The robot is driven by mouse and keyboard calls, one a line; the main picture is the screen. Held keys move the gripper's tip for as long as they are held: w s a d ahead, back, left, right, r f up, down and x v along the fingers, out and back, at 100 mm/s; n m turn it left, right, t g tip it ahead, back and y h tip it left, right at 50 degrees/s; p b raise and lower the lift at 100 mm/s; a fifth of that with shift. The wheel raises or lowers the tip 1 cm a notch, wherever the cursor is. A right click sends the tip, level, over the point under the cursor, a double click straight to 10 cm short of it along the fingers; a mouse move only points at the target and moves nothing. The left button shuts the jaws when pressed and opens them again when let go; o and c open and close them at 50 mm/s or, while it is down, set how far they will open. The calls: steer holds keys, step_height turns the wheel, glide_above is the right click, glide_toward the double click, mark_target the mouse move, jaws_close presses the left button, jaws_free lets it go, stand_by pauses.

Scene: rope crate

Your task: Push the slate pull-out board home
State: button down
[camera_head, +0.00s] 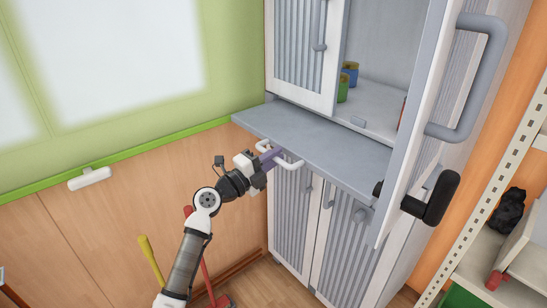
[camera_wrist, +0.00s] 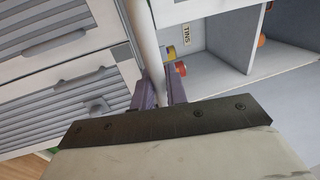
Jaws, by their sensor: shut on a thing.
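The slate pull-out board (camera_head: 312,140) sticks out level from the front of the white cabinet, between its upper and lower parts. A pale bar handle (camera_head: 290,165) is on its front edge. My gripper (camera_head: 271,157) is at this handle, with its purple fingers shut on the bar. In the wrist view the handle (camera_wrist: 143,42) runs down between the two fingers of my gripper (camera_wrist: 160,90). The fingers cover the gripped part of the bar.
An upper cabinet door (camera_head: 415,125) stands open on the right, with a grey handle (camera_head: 484,75). Tins (camera_head: 343,88) stand on the shelf behind the board. Ribbed lower doors (camera_head: 340,240) are shut. A broom with a red handle (camera_head: 207,275) leans near my arm.

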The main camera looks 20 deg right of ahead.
mark_target(322, 134)
steer(key=shift+d, duration=0.15)
steer(key=f+x, duration=0.1)
steer(key=x, duration=0.5)
steer(key=f+x, duration=0.1)
steer(key=x, duration=0.5)
steer(key=f+x, duration=0.1)
steer(key=x, duration=0.5)
steer(key=shift+w+d+f, duration=0.1)
steer(key=shift+d+f, duration=0.15)
steer(key=shift+d, duration=0.1)
steer(key=shift+w+d, duration=0.1)
steer(key=shift+d, duration=0.1)
steer(key=shift+r, duration=0.15)
steer(key=c, duration=1.8)
jaws_free()
steer(key=shift+c, duration=0.2)
steer(key=o, duration=0.3)
steer(key=shift+d, duration=0.3)
steer(key=shift+o, duration=0.2)
steer(key=shift+a, duration=0.1)
